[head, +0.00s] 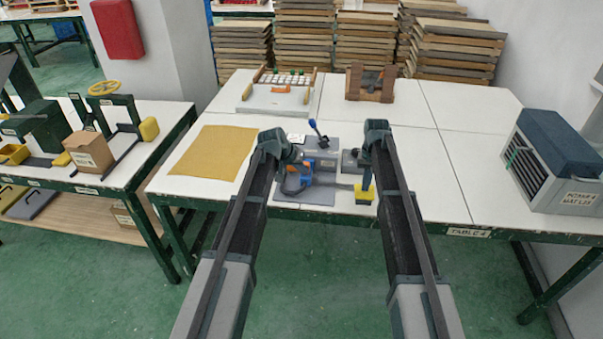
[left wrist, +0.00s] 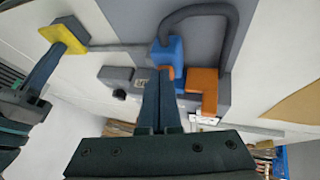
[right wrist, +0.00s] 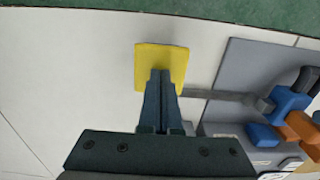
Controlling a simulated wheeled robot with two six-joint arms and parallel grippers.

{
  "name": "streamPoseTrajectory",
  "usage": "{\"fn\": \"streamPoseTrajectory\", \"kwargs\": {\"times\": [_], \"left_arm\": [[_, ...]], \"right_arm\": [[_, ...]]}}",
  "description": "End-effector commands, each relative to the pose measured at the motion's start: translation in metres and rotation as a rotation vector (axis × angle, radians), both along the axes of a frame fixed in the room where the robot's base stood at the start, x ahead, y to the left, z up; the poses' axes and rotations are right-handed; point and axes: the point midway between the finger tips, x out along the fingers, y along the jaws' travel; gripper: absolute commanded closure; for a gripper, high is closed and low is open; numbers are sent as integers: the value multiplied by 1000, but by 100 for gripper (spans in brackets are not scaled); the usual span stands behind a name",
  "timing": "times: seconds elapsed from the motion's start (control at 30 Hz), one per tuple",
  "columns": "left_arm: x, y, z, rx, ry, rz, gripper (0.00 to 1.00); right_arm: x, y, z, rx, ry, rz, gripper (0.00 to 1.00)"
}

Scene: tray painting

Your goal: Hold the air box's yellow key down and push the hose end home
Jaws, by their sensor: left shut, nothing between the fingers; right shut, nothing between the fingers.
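The yellow key (head: 365,194) is a flat pad at the end of a thin grey bar on the air box's grey plate (head: 318,195). My right gripper (head: 366,181) is shut with nothing in it. Its tips stand over the key (right wrist: 162,55) and appear to touch it; any gap is hidden. The hose end, a blue block (left wrist: 166,50) on a dark curved hose (left wrist: 238,30), lies beside an orange block (left wrist: 203,82). My left gripper (left wrist: 166,78) is shut and empty, its tips against or just above the blue block. I cannot tell how deep the hose end sits.
A blue-knobbed lever (head: 314,125) rises behind the plate. An ochre mat (head: 212,153) lies to the left and a grey-blue crate-like unit (head: 555,165) stands at the right. White table is clear between the plate and that unit.

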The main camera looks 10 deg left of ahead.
Motion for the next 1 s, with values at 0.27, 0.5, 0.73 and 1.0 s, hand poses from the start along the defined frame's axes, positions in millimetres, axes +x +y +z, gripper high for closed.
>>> {"fn": "streamPoseTrajectory", "kwargs": {"times": [0.27,0.5,0.73,1.0], "left_arm": [[21,0,0,0,-1,0,100],[30,0,0,0,-1,0,100],[30,0,0,0,-1,0,100],[31,0,0,0,0,0,100]], "right_arm": [[-1,0,0,0,2,0,100],[-1,0,0,0,3,0,100],[-1,0,0,0,2,0,100],[-1,0,0,0,2,0,100]]}}
